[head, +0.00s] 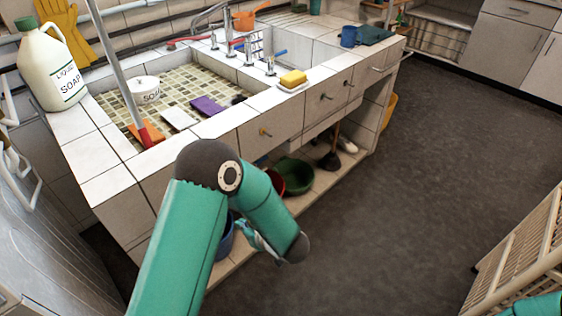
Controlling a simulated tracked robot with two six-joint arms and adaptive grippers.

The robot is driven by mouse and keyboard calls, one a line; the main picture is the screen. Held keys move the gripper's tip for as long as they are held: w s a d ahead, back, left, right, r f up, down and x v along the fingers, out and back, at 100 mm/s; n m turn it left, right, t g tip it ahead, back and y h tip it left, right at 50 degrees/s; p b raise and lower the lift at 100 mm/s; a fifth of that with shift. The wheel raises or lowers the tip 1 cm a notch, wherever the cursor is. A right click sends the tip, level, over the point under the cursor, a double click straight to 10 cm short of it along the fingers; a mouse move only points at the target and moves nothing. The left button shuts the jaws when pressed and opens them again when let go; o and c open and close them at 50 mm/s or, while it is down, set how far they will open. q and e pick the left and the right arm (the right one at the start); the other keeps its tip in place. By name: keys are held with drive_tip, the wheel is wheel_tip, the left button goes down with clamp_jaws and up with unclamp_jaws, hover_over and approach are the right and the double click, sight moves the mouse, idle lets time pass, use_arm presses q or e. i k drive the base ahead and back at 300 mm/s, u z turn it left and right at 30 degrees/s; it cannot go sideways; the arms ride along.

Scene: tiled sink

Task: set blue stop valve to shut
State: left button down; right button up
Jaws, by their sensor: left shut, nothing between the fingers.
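The lever points to the right and slightly up; whether that is open or shut I cannot tell. My left arm comes in from the bottom left, bends at the elbow and reaches down in front of the sink. My left gripper (258,240) is low, partly hidden by the forearm, shut and empty, far from the lever. Only a green piece of my right arm shows at the bottom right corner; its gripper is out of view.
A red lever (186,43) is left of the taps. A soap jug (50,65) stands left. Buckets (296,177) sit below. The floor at right is clear; a wooden rack (515,255) stands there.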

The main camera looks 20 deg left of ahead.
sight(265, 157)
drive_tip(key=k, duration=0.6)
drive_tip(key=u, duration=0.3)
drive_tip(key=i, duration=1.65)
drive_tip(key=z, duration=0.3)
